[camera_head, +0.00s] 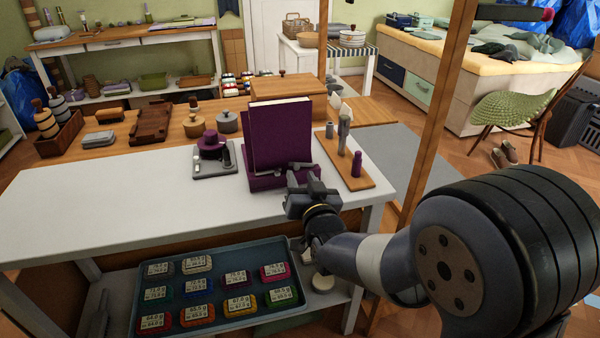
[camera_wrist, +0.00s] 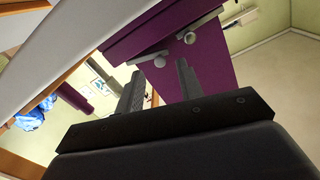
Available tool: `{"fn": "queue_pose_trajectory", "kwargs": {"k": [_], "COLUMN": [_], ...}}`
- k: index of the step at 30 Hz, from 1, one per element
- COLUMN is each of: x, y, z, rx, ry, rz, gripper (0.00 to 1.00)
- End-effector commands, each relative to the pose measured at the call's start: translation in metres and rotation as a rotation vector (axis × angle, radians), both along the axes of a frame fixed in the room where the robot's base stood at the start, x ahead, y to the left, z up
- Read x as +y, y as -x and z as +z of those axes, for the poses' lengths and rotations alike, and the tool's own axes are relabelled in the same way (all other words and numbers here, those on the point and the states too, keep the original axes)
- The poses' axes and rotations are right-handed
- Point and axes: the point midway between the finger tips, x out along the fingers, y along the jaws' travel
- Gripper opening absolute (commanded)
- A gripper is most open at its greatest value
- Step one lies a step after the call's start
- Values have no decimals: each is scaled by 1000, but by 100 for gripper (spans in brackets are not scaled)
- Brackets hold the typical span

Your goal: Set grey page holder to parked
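A purple book stand (camera_head: 268,181) holds an upright purple book (camera_head: 281,134) near the right end of the white table. In the wrist view, two thin grey arms with round knobs show against a purple face (camera_wrist: 220,66). One grey arm (camera_wrist: 207,21) lies slanted near the top, the other (camera_wrist: 150,57) lower and to its left. I cannot tell which position either is in. My gripper (camera_head: 306,178) is in front of the stand's lower right. In the wrist view its fingers (camera_wrist: 160,88) are apart with nothing seen between them, just short of the purple face.
A grey tray (camera_head: 203,173) with a purple round piece stands left of the stand. A wooden board (camera_head: 348,182) with grey and purple upright pieces stands right. A wooden post (camera_head: 436,110) rises further right. The white table's left part (camera_head: 90,200) is clear.

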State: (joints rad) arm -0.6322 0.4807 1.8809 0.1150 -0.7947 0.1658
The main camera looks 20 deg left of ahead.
Motion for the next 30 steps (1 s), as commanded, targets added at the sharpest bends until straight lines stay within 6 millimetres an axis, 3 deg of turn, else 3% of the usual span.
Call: {"fn": "queue_pose_trajectory", "kwargs": {"k": [6,17,30], "x": [12,14,14], "y": [-20,-24,-24], "z": [0,0,0], "rx": [0,0,0], "ry": [0,0,0], "rz": [-1,0,0], "gripper": [36,36,1]}}
